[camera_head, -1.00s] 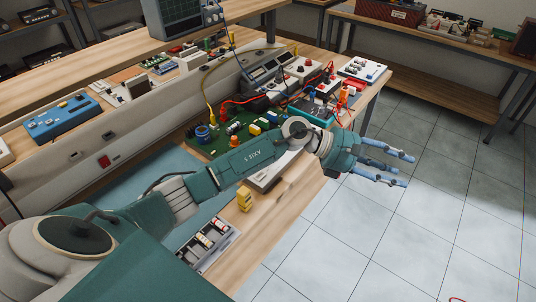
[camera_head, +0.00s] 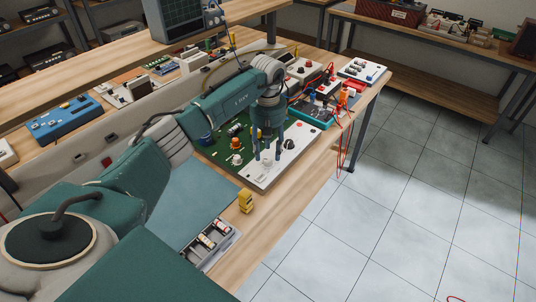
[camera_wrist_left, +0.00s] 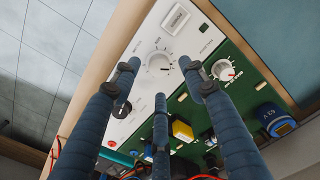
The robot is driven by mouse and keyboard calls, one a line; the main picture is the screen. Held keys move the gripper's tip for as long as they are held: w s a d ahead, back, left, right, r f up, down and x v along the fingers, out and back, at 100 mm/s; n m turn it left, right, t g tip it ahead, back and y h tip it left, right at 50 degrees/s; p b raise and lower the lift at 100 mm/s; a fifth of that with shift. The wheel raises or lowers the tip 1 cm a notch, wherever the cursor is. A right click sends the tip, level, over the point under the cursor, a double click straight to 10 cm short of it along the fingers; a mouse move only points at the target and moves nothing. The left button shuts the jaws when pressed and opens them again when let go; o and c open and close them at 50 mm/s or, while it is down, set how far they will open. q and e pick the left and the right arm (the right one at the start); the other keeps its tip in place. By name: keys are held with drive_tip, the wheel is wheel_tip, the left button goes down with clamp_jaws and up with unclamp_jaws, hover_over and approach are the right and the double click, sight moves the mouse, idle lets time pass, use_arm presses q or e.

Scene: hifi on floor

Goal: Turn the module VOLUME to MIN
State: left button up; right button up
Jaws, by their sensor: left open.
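A white panel (camera_head: 262,181) joined to a green circuit board (camera_head: 209,154) lies on the bench. In the left wrist view the panel (camera_wrist_left: 150,32) carries a white dial knob (camera_wrist_left: 158,63), a black knob (camera_wrist_left: 122,109) and a small window; their labels are too small to read, so I cannot tell which is VOLUME. Another white knob (camera_wrist_left: 224,70) sits on the green part. My left gripper (camera_head: 268,155) points down over the panel, its three blue fingers open and spread around the white dial knob. I cannot tell whether they touch it. My right gripper is not in view.
A yellow block (camera_head: 245,200) and a grey parts tray (camera_head: 212,243) stand near the bench's front edge. Red leads and a teal-edged device (camera_head: 315,110) are just beyond the panel. A blue mat (camera_head: 193,205) lies clear at the near side.

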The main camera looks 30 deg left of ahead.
sight(268, 159)
use_arm(q)
drive_tip(key=shift+f, duration=1.75)
clamp_jaws()
